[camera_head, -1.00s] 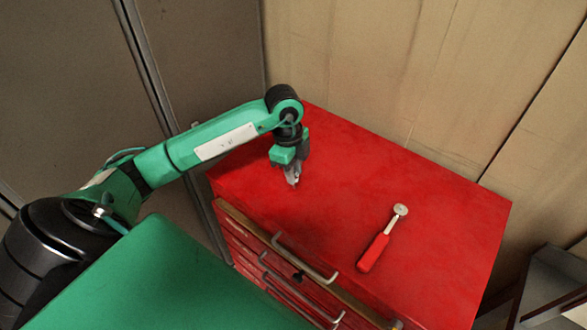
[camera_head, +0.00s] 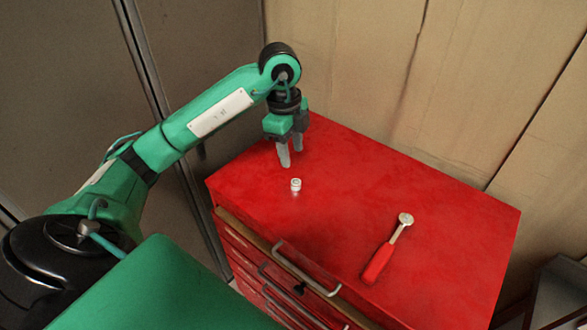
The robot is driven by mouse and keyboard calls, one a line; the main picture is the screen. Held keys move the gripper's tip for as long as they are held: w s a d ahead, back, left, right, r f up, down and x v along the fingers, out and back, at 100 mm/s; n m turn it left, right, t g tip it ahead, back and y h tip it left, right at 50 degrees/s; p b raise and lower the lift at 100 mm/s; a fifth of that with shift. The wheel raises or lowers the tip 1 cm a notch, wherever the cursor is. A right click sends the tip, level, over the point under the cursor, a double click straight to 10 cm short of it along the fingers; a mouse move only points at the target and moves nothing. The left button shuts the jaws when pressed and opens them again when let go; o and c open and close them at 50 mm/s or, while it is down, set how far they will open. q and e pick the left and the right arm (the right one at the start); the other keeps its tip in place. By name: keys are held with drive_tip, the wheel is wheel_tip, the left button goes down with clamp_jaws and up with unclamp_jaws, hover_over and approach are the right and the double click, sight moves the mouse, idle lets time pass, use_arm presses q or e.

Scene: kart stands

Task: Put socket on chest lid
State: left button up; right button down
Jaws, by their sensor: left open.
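The socket (camera_head: 296,185) is a small pale metal cylinder standing on the red lid (camera_head: 345,195) of the tool chest, towards its left part. My left gripper (camera_head: 291,157) is above and slightly behind the socket, with its fingers pointing down. It is open and empty, apart from the socket. My right gripper is not in view.
A ratchet (camera_head: 388,248) with a red handle and a metal head lies on the lid at the right. Drawers with metal handles (camera_head: 305,268) are on the chest's front. Cardboard-coloured panels (camera_head: 400,70) stand behind the chest. The middle of the lid is clear.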

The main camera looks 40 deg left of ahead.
use_arm(q)
drive_tip(key=shift+a+r, duration=0.15)
drive_tip(key=shift+r, duration=1.35)
